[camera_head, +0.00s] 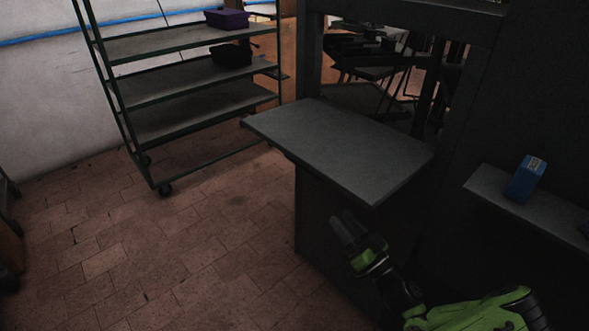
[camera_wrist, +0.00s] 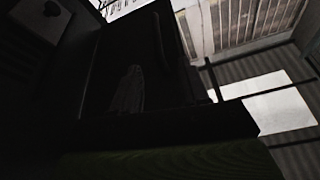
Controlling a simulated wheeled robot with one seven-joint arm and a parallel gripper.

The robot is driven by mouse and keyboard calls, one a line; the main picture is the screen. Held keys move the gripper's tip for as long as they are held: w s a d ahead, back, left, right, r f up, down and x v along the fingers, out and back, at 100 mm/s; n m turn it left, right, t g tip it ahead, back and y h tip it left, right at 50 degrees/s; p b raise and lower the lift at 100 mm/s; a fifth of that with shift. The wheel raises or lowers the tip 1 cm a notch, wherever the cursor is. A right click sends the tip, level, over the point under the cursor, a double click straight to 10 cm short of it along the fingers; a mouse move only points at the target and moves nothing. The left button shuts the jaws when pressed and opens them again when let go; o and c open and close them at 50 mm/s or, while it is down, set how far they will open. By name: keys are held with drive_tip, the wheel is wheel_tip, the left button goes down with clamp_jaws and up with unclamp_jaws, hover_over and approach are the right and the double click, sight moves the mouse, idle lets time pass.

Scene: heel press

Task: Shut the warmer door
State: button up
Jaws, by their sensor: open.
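The flat grey panel (camera_head: 345,148) juts out level from the front of a dark cabinet-like frame (camera_head: 465,90). It looks like the warmer door lying folded down and open. An opening stands above it behind the panel. My gripper (camera_head: 342,226) is below and in front of the panel's near edge, beside the dark cabinet face under it. It is open, with nothing seen between the fingers, and appears apart from the panel. The wrist view is very dark and looks upward past a black shape (camera_wrist: 160,125), which I cannot identify.
A green-framed shelf rack (camera_head: 185,90) on wheels stands at the back left, with a purple bin (camera_head: 227,19) and a black bin (camera_head: 231,54). A blue box (camera_head: 525,179) sits on a grey ledge (camera_head: 485,187) at right. The tiled floor (camera_head: 150,260) at left is clear.

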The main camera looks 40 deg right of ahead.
sight(312, 175)
drive_tip(key=shift+h, duration=0.4)
drive_tip(key=x, duration=0.7)
drive_tip(key=b+x, duration=0.1)
drive_tip(key=x, duration=0.7)
drive_tip(key=shift+w+d+r, duration=0.15)
drive_tip(key=shift+d+r, duration=0.1)
drive_tip(key=shift+r, duration=0.1)
clamp_jaws()
